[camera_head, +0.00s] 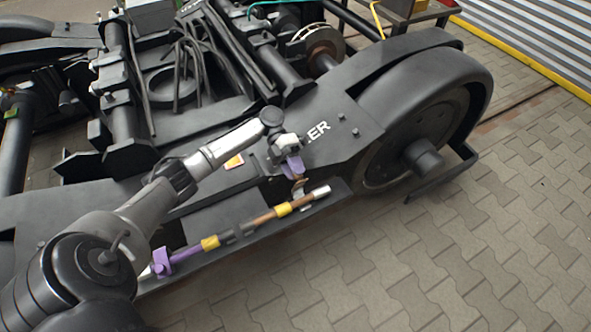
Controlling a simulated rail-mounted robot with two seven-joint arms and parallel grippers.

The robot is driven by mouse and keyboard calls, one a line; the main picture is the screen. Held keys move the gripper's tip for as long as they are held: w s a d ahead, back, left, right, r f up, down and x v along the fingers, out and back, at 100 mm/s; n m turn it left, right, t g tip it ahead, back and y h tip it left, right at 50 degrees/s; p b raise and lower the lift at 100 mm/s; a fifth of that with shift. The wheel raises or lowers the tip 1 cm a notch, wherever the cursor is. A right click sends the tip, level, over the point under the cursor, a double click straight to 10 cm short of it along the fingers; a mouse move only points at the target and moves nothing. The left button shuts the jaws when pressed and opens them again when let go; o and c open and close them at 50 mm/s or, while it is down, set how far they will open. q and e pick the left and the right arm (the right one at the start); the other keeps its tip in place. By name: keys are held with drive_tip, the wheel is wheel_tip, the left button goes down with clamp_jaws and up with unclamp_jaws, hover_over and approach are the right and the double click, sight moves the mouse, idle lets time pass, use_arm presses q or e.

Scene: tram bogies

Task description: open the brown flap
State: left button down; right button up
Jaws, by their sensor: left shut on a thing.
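My left arm comes in from the lower left and reaches over the black bogie frame. My left gripper (292,172) is at its end, with purple at its tip, below the white lettering. It is shut on the small brown flap (300,188), of which only a little shows below the tip. The flap sits just above a rod (262,218) with yellow bands, a brown stretch and a silver end. How far the flap stands open cannot be told.
A large black wheel (425,125) with a guard stands at the right. Cables and pipes (185,60) fill the bogie's middle. The paved floor (420,255) at the lower right is clear.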

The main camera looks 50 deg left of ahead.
use_arm(q)
drive_tip(key=c, duration=0.9)
unclamp_jaws()
drive_tip(key=b+v, duration=0.5)
drive_tip(key=v, duration=0.8)
drive_tip(key=shift+w+a+r+b, duration=0.1)
drive_tip(key=shift+a+r+b, duration=0.05)
drive_tip(key=shift+a+b, duration=0.2)
